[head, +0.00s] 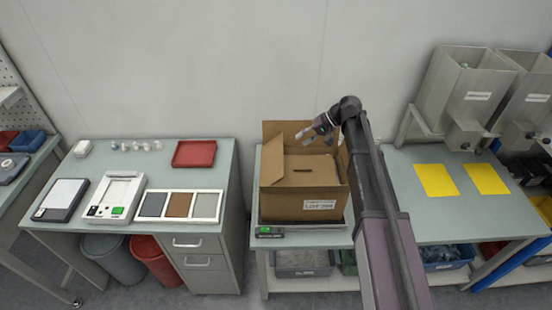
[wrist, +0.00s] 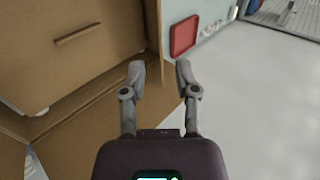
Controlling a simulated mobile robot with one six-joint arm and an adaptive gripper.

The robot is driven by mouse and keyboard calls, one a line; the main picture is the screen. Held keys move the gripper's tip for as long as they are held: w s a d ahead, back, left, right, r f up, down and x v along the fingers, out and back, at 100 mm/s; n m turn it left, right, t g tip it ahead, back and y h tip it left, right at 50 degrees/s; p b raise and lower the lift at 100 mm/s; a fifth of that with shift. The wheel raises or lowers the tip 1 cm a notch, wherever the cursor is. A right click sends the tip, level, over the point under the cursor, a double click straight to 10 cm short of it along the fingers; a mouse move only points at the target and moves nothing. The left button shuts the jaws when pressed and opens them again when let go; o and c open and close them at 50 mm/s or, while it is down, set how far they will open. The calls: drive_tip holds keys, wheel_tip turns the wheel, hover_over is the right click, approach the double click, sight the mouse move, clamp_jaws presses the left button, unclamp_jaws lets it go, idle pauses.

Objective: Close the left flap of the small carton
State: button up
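The brown carton (head: 296,204) stands on a dark platform on the middle bench. A panel with a hand slot (head: 302,170) lies across its top. The left flap (head: 271,162) stands raised along the left side; its edge appears to show in the wrist view (wrist: 153,38). A back flap (head: 283,131) also stands up. My gripper (head: 305,134) is above the back of the carton, apart from the left flap. In the wrist view my gripper (wrist: 160,72) has its fingers spread, with nothing between them. My arm hides part of the carton's right side.
A red tray (head: 194,154) lies on the left bench, with a tray of coloured panels (head: 180,205) in front. A gap separates the two benches. Yellow sheets (head: 436,180) and metal hoppers (head: 463,95) are to the right. A wall stands behind.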

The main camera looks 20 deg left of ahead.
sight(277, 157)
drive_tip(key=b+x, duration=0.7)
drive_tip(key=x, duration=0.3)
drive_tip(key=shift+a+f, duration=0.2)
drive_tip(key=shift+f, duration=0.1)
drive_tip(key=shift+b+x, duration=0.85)
drive_tip(key=shift+x, duration=0.3)
drive_tip(key=shift+r, duration=0.1)
drive_tip(key=shift+c, duration=0.2)
clamp_jaws()
